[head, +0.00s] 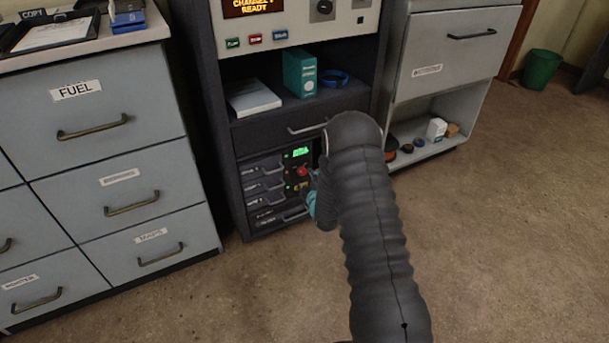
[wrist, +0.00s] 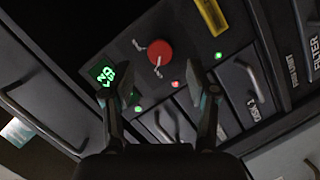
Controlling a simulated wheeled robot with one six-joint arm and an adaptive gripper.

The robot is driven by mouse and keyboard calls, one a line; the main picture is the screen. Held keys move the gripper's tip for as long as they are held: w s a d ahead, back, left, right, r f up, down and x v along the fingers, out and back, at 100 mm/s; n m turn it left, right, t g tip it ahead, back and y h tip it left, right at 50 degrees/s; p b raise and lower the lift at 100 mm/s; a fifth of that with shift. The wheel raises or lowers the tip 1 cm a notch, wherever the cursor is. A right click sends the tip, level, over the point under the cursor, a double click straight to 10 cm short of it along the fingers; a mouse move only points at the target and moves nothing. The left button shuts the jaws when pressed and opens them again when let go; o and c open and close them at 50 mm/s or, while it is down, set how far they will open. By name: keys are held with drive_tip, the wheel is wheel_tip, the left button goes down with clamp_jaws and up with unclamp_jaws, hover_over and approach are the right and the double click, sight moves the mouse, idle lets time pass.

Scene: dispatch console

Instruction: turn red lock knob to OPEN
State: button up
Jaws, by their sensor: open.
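The red lock knob (wrist: 159,52) is round and sits on a dark panel, with small white marks beside it that are too small to read. Its pointing direction is not clear. It also shows small and red in the head view (head: 301,173), low in the console. My gripper (wrist: 159,95) is open in the wrist view, with one finger on each side below the knob and apart from it. Nothing is between the fingers. In the head view my gripper (head: 312,193) is mostly hidden behind my arm, close to the panel.
Near the knob are a green-lit display (wrist: 107,73), a yellow part (wrist: 211,17) and small green and red lights. A handled drawer (head: 290,128) is above; open floor is in front.

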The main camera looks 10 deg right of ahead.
sight(303, 173)
drive_tip(key=shift+x, duration=2.1)
clamp_jaws()
